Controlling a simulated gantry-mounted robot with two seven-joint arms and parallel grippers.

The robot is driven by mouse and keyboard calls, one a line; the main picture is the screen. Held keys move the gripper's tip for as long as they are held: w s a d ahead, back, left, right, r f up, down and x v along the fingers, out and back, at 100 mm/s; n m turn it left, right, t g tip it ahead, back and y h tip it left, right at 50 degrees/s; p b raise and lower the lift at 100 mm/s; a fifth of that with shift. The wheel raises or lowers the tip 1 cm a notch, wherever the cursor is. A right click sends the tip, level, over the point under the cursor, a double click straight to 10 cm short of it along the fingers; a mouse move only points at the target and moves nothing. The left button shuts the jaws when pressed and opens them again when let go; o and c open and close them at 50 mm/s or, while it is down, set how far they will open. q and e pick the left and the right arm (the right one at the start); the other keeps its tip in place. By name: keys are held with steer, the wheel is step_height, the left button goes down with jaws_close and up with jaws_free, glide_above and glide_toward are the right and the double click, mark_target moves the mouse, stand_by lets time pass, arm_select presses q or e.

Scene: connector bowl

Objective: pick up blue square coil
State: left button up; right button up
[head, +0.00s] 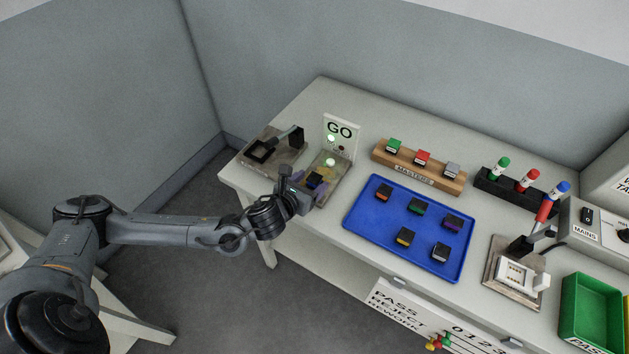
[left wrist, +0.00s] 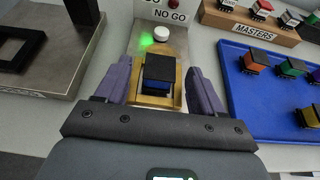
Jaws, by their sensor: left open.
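The blue square coil (left wrist: 158,84), with a black top, sits in the brass nest of the GO / NO GO gauge (left wrist: 177,45). It also shows as a small dark and blue block in the head view (head: 315,180). My left gripper (head: 311,186) is open over the gauge. In the left wrist view its two purple fingers (left wrist: 159,80) stand on either side of the coil, with a visible gap on each side. My right gripper is not in view.
A green light (head: 330,161) glows on the gauge. Left of it is a fixture (head: 270,150) with a raised black arm. A blue tray (head: 365,222) with several coils lies to the right. The MASTERS block (head: 440,178) stands behind the tray.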

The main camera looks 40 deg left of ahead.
mark_target(312, 174)
arm_select(q)
steer(key=c, duration=1.2)
steer(key=shift+c, duration=0.2)
steer(key=shift+r, duration=0.15)
steer(key=shift+r, duration=0.6)
steer(key=r, duration=0.3)
steer(key=shift+w+d+p, duration=0.1)
steer(key=shift+d+p, duration=0.3)
steer(key=w+d+r+b, duration=0.1)
steer(key=d+r+b, duration=0.1)
steer(key=d, duration=0.3)
steer(key=w+d+r+b, duration=0.1)
steer(key=d+r+b, duration=0.1)
steer(key=d+r, duration=0.2)
steer(key=shift+w+d+r, duration=0.15)
steer(key=shift+d+r, duration=0.1)
steer(key=shift+d, duration=0.6)
